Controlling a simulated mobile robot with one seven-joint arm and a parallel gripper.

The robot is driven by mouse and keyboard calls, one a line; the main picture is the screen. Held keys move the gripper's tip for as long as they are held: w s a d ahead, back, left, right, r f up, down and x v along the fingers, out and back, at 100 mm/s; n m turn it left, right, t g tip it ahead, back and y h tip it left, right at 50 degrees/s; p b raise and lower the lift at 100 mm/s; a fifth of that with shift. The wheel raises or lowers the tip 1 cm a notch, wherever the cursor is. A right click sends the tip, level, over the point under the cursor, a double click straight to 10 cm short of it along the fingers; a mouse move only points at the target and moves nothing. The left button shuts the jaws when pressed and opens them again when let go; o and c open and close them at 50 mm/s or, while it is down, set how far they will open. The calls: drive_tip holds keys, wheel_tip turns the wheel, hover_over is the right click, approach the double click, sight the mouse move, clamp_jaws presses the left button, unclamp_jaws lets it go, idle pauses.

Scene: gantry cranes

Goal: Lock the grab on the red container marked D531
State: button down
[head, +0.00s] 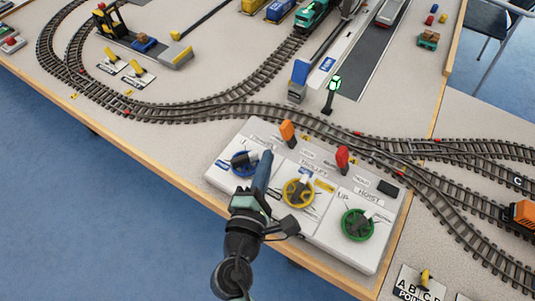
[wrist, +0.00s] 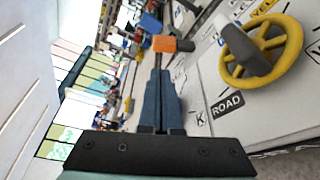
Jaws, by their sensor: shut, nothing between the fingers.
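A white control panel (head: 325,248) stands at the table's front edge, with a blue handwheel (head: 243,163), a yellow handwheel (head: 298,192) and a green handwheel (head: 357,225). An orange-topped lever (head: 288,130) and a red-topped lever (head: 342,157) rise along its back edge. My gripper (head: 264,157) is shut and empty above the panel, between the blue and yellow wheels. In the wrist view the blue fingers (wrist: 157,80) point toward the orange lever top (wrist: 173,45); I cannot tell whether they touch. No red container with a readable D531 mark shows, nor does the grab.
Model railway tracks (head: 260,108) curve behind the panel. A green-lit signal (head: 333,92) and a blue-topped post (head: 299,78) stand beyond them. An orange wagon (head: 522,215) stands at the right, and a lettered points plate (head: 420,284) lies at the lower right.

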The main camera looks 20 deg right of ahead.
sight(288, 130)
drive_tip(key=x, duration=0.8)
drive_tip(key=shift+s+d+b, duration=0.15)
drive_tip(key=shift+b, duration=0.3)
drive_tip(key=shift+s+d+m+t+b, duration=0.1)
drive_tip(key=shift+s+m+t+b, duration=0.15)
drive_tip(key=shift+m+b, duration=0.55)
drive_tip(key=shift+s+d+r+m+t+b, duration=0.25)
drive_tip(key=shift+m+b, duration=0.15)
drive_tip(key=shift+b, duration=0.2)
drive_tip(key=shift+s+d+r, duration=0.35)
drive_tip(key=shift+s+r, duration=0.05)
drive_tip(key=shift+s, duration=0.1)
